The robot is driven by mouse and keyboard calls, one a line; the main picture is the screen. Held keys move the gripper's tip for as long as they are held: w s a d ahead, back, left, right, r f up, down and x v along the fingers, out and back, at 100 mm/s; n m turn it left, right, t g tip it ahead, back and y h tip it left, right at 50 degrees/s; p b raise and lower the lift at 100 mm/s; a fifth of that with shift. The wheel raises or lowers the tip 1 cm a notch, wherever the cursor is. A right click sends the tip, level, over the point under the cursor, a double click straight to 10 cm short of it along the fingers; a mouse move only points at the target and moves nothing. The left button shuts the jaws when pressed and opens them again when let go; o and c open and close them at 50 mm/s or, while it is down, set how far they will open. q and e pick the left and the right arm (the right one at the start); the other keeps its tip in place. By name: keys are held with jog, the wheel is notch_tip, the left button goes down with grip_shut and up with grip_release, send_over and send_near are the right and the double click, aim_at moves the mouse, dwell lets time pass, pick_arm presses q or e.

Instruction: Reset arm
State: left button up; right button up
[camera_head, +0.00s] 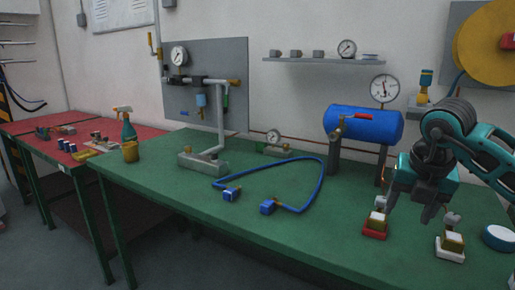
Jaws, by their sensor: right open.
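My right gripper (408,207) comes in from the right and hangs over the right part of the green table (290,225). Its teal body points down with the jaws open, and nothing shows between the fingers. A red-based block with a brass and white top (375,225) stands just below and left of the fingers. A white-based block with a brass top (451,244) stands to the right below the gripper. I cannot tell whether the fingers touch either block. My left gripper is not in view.
A blue hose (320,185) with blue end blocks lies mid-table. A blue tank (364,124) with a gauge stands behind, left of my gripper. A white-topped blue disc (498,238) lies at the right edge. The front middle of the table is clear.

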jog(key=s+a+f+n+g+y+p, duration=0.15)
jog(key=a+f+y, duration=0.3)
jog(key=a, duration=0.45)
jog(key=s+a+f+n+g+y, duration=0.25)
jog(key=a+y, duration=0.25)
jog(key=a, duration=0.4)
jog(key=s+a+r+m+t+y+p, duration=0.1)
jog(key=s+a+r+m+t+y, duration=0.3)
jog(key=a+y, duration=0.55)
jog(key=d+f+m+t+h+p, duration=0.2)
jog(key=d+f+m+t+h, duration=1)
jog(key=m, duration=1)
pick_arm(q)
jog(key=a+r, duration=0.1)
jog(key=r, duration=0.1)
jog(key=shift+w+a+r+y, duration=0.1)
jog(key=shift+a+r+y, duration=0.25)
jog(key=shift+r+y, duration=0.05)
pick_arm(e)
jog(key=s+d+f+m+g+h, duration=0.4)
jog(key=s+f+m+g, duration=0.1)
jog(key=s+f, duration=0.7)
notch_tip(320, 180, down, 3)
jog(key=shift+d+r+m, duration=0.15)
jog(key=shift+r+m, duration=0.05)
jog(key=shift+m, duration=0.4)
